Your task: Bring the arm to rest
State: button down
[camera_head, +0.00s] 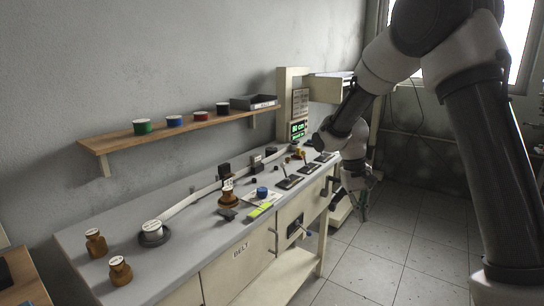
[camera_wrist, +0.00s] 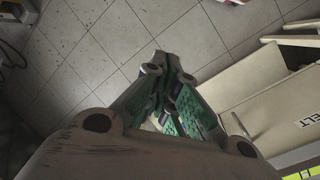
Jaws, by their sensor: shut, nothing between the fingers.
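My gripper (camera_head: 363,208) hangs at the end of my bent arm, in front of the bench's far right end and beyond its front edge. In the wrist view my gripper (camera_wrist: 168,62) points down over the tiled floor. Its green-padded fingers meet at the tips, and nothing shows between them. In the head view my arm comes from the upper right and hides part of the bench's far end.
A wall shelf (camera_head: 105,142) holds coloured round containers and a tray (camera_head: 253,102). The tiled floor (camera_head: 400,265) right of the bench is clear.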

jog(key=s+d+r+t, duration=0.2)
jog(key=s+r, duration=0.4)
jog(key=s, duration=0.3)
jog(key=s+d+r+t+y, duration=0.1)
jog(key=s+d+r, duration=0.3)
jog(key=s, duration=0.5)
jog(key=s+d+r+t+y, duration=0.1)
jog(key=s+d+r+t, duration=0.2)
jog(key=s+r, duration=0.4)
jog(key=shift+s+d+r, duration=0.4)
jog(key=shift+s+d, duration=0.2)
jog(key=shift+s, duration=0.55)
jog(key=shift+w, duration=0.1)
